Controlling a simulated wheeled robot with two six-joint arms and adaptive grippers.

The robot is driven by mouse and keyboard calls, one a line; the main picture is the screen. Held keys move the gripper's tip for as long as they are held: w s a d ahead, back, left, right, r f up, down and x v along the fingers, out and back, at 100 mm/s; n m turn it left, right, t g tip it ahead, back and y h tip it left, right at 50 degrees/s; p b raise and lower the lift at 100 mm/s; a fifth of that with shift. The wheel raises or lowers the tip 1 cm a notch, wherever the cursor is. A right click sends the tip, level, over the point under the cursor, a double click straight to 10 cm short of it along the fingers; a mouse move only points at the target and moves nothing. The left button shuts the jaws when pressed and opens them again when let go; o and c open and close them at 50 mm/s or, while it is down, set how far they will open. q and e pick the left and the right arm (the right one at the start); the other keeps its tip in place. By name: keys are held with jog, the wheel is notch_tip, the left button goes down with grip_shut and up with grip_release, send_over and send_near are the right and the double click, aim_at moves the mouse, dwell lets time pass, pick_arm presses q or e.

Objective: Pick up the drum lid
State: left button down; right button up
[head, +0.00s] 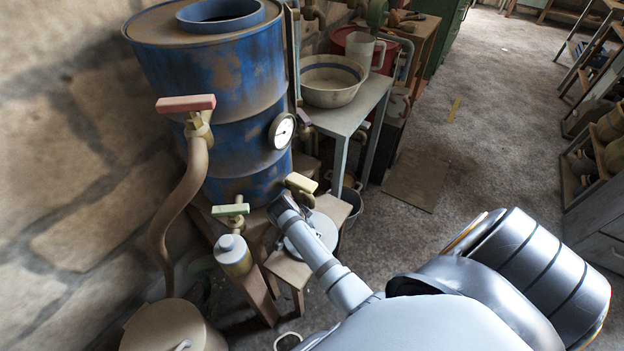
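A round, flat grey disc, which looks like the drum lid (325,230), lies on a small wooden stool (341,208) beside the blue drum (220,75). The drum has a raised blue collar around its top opening. My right arm comes in from the lower right and crosses over the disc, hiding part of it. My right gripper (284,208) is at the disc's far left, close to the drum's base and below a yellowish valve handle (300,183). Its fingers are too small and hidden to tell open from shut. My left gripper is not in view.
A red-handled valve (186,104) with a curved pipe, a green-handled valve (231,210) and a gauge (282,130) crowd the drum's front. A table (350,115) with a basin (331,80) stands behind. Floor to the right (470,150) is mostly clear.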

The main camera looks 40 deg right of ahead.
grip_shut()
dwell(0.3)
pick_arm(q)
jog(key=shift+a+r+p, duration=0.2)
jog(key=shift+p, duration=0.2)
pick_arm(e)
jog(key=shift+r, duration=0.15)
